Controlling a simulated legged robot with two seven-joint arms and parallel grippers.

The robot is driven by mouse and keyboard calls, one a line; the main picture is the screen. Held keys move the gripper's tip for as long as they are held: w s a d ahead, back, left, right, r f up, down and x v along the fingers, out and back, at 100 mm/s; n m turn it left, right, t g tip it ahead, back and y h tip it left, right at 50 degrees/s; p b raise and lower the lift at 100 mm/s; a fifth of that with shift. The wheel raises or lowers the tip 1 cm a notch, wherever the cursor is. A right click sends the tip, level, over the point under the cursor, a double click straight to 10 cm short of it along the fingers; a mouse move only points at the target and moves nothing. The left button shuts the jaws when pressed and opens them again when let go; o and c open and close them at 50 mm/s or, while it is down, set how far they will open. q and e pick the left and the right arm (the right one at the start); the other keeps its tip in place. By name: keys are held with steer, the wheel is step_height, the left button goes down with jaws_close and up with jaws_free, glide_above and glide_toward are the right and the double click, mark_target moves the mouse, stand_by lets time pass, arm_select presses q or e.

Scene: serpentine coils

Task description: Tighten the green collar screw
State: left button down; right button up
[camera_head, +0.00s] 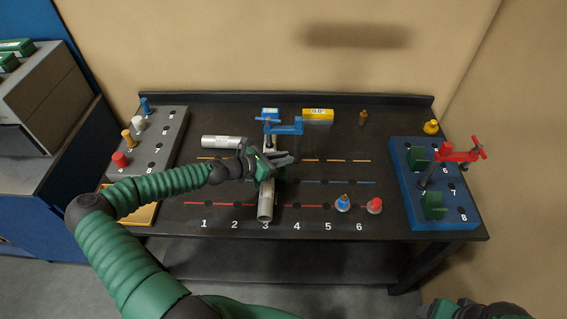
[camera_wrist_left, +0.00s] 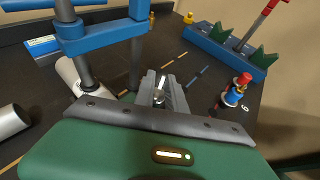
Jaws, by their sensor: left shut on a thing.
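Of my right arm, only a dark and green part shows at the lower right of the head view.
A blue block (camera_head: 440,215) with green V-blocks and a red clamp (camera_head: 455,153) stands at the right. Blue and red knobs (camera_head: 343,202) stand near marks 5 and 6. A grey rack (camera_head: 165,145) is at the left, and a loose silver tube (camera_head: 224,142) lies behind.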

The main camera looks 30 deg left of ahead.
arm_select(q)
steer(key=m+g+h, duration=0.1)
steer(key=m+h+b, duration=0.1)
steer(key=shift+w+a+m+g+h, duration=0.1)
steer(key=shift+a+m+g+h, duration=0.1)
steer(key=shift+m+g+h, duration=0.2)
steer(key=m+g+h+b, duration=0.1)
steer(key=m+g+h, duration=0.1)
steer(key=shift+m, duration=0.4)
steer(key=m+g+h+b, duration=0.2)
steer(key=shift+d+f+m+g+b, duration=0.15)
steer(key=shift+m+g+b, duration=0.15)
steer(key=shift+b, duration=0.05)
steer(key=shift+m+g+h+b, duration=0.4)
steer(key=shift+m+g+b, duration=0.6)
steer(key=shift+g+b, duration=0.2)
steer(key=shift+r+m+g+b, duration=0.3)
steer(key=shift+m+g, duration=0.1)
steer(key=shift+g, duration=0.1)
